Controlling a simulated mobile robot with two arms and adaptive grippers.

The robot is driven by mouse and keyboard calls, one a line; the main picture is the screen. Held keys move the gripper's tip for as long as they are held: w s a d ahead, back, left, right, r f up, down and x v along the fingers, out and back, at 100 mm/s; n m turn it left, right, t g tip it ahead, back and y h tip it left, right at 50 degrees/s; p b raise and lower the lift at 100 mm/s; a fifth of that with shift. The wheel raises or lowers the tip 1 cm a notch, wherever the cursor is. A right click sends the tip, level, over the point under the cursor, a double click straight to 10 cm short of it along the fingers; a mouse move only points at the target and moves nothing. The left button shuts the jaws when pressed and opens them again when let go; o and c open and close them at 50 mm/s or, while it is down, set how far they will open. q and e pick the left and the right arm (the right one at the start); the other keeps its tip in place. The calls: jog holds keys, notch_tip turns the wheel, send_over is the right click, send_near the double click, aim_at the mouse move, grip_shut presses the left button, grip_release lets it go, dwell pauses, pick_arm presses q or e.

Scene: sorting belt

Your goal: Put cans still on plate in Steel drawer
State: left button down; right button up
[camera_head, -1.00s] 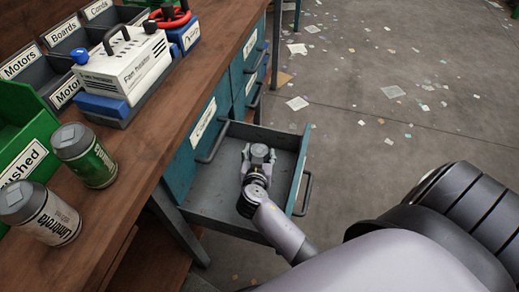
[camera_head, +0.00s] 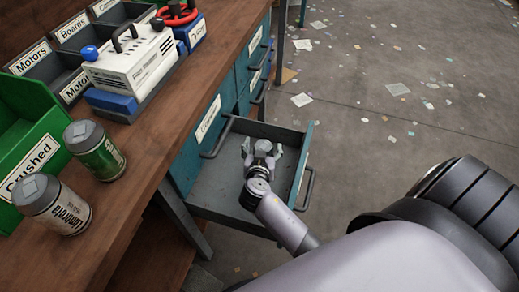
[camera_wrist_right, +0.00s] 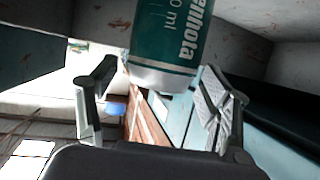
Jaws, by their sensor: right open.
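A steel-grey drawer (camera_head: 222,192) is pulled out from the teal bench; its label is too small to read. My right gripper (camera_head: 263,153) is down inside it, fingers spread and open. A can with a grey top (camera_head: 263,146) stands between the fingers. In the right wrist view this can is teal with white lettering (camera_wrist_right: 170,40), just beyond the open fingers (camera_wrist_right: 157,95), apart from both. On the bench stand a green can (camera_head: 97,151) and a white-grey can (camera_head: 52,205). No plate shows. My left gripper is not in view.
A green bin labelled Crushed (camera_head: 28,125) stands at the bench's left, behind the two cans. Grey labelled bins (camera_head: 45,62) and a white machine on a blue base (camera_head: 132,68) stand further back. Floor with scattered paper scraps lies right of the drawer.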

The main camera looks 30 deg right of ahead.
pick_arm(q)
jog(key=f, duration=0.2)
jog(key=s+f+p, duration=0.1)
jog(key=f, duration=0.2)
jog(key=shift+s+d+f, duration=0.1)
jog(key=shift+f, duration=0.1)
pick_arm(e)
jog(key=v, duration=1.1)
jog(key=shift+s+a, duration=0.2)
jog(key=shift+s, duration=0.05)
jog(key=shift+r, duration=0.1)
